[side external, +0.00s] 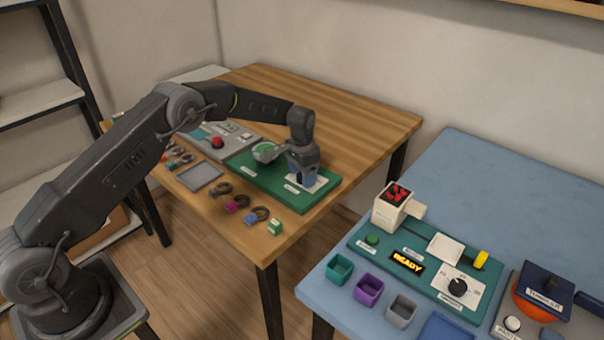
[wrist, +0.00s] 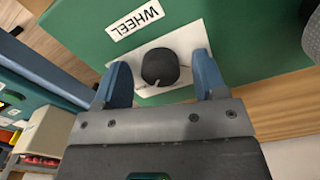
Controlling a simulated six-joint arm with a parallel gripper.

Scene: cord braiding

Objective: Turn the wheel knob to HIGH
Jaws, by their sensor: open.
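The wheel knob (wrist: 160,67) is a round black dial with a pale pointer mark, set on a white plate on a green board (wrist: 235,40). A label reading WHEEL (wrist: 135,19) is beside it. In the wrist view the pointer is toward the bottom of the knob; no HIGH marking is readable. My gripper (wrist: 160,82) is open, with a blue finger on each side of the knob and a gap on both sides. In the side view my gripper (side external: 303,180) is over the right part of the green board (side external: 315,199) and hides the knob.
A grey panel with a red button (side external: 217,143) is further left. Small cord pieces (side external: 238,203) lie along the front edge. A blue table (side external: 520,200) with another panel (side external: 430,262) stands at right.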

